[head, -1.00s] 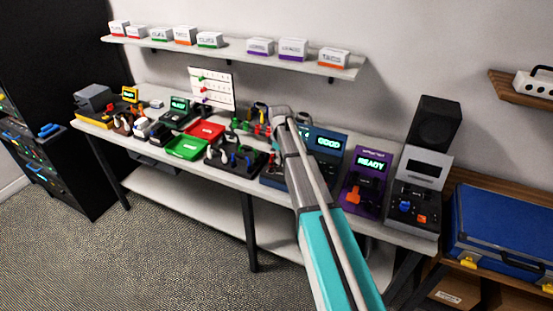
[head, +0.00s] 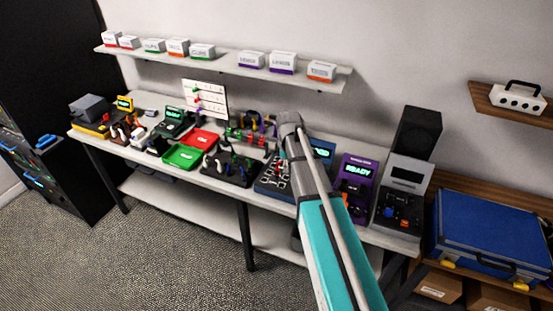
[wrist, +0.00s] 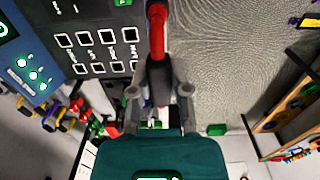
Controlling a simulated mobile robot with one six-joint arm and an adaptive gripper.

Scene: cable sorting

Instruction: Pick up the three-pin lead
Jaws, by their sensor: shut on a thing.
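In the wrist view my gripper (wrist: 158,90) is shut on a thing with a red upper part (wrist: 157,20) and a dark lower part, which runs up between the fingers. I cannot tell from this view whether it is the three-pin lead; no pins are visible. Behind it is the dark panel (wrist: 95,50) of a blue tester, with rows of square outlines. In the head view my gripper (head: 290,120) is over the workbench near the blue tester (head: 271,179); its fingertips and the held thing are hidden by my arm.
A purple device (head: 358,172) reading READY stands right of my arm, beside a grey unit (head: 398,200). A green tray (head: 182,156) and a red tray (head: 200,138) lie to the left. Coloured leads (head: 255,135) hang behind. A shelf (head: 225,62) with boxes runs above.

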